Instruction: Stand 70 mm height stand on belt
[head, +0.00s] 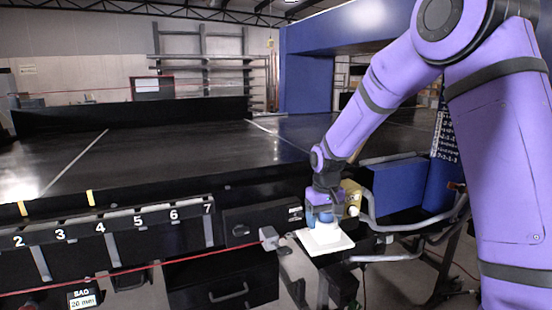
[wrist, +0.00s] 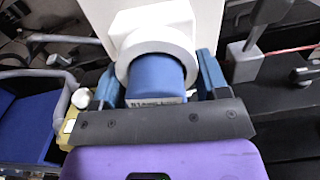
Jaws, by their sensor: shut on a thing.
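The height stand shows in the wrist view as a blue cylinder (wrist: 157,82) inside a round white collar on a white square plate (wrist: 92,14). The blue part bears small lettering that I cannot read. My gripper (head: 325,213) has one finger on each side of the blue cylinder and is shut on the stand. In the head view the white plate (head: 325,242) lies level under my gripper, over a dark surface; I cannot tell whether it touches. The black belt (head: 180,150) stretches out behind and to the left.
A rack numbered 2 to 7 (head: 110,235) and dark drawers (head: 225,285) line the belt's front side. A red cord (head: 150,268) runs across to a grey block (head: 269,238). Bent grey tubes (head: 410,225) stand right of my gripper. The belt's top looks clear.

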